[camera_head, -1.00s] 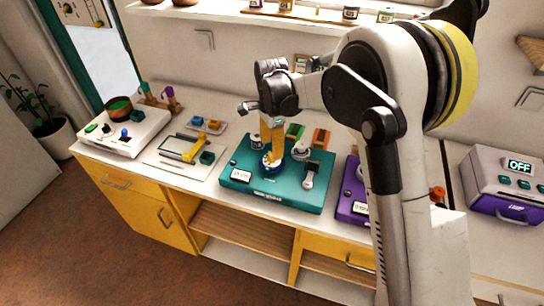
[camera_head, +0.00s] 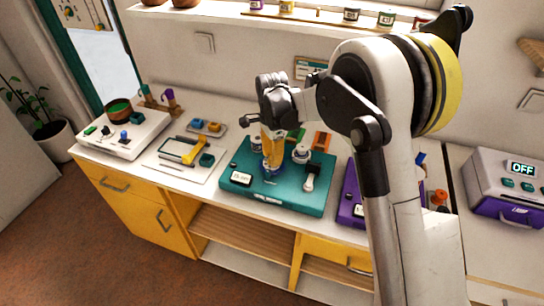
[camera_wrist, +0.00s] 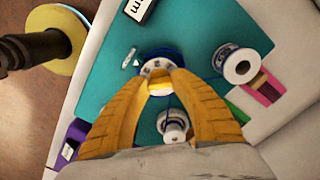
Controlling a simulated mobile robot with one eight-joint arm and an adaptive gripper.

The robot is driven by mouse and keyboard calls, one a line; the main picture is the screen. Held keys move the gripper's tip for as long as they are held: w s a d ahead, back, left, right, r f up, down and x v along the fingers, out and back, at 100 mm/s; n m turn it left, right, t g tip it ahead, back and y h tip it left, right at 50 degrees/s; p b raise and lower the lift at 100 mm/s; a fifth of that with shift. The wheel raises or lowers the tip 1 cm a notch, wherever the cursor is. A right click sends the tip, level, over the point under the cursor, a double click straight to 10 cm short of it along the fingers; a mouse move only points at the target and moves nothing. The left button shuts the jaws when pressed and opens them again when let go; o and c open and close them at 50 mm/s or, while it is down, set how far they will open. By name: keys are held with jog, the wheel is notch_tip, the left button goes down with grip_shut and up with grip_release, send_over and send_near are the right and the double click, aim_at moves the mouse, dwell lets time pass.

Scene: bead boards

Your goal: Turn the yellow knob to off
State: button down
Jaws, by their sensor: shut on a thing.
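The yellow knob (camera_wrist: 160,86) shows in the wrist view as a yellow cap on a pale dial with a blue base, set in the teal board (camera_wrist: 105,85). My gripper (camera_wrist: 161,88) has its orange-yellow fingers on either side of this knob, closed on it. In the head view my gripper (camera_head: 271,165) points down onto the teal board (camera_head: 240,160), and its fingers hide most of the knob. The dial's marks are too small to read.
A purple board (camera_head: 347,205) stands to the right. A white board with a yellow handle (camera_head: 193,151) stands to the left. A purple-grey box (camera_head: 505,185) reads OFF.

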jog(key=shift+n, duration=0.3)
jog(key=n, duration=0.6)
jog(key=shift+p, duration=0.3)
jog(key=n, duration=0.6)
jog(key=shift+n, duration=0.4)
jog(key=n, duration=0.3)
jog(key=shift+n, duration=0.3)
jog(key=n, duration=0.3)
jog(key=shift+n+p, duration=0.3)
jog(key=n, duration=0.6)
jog(key=shift+n, duration=0.3)
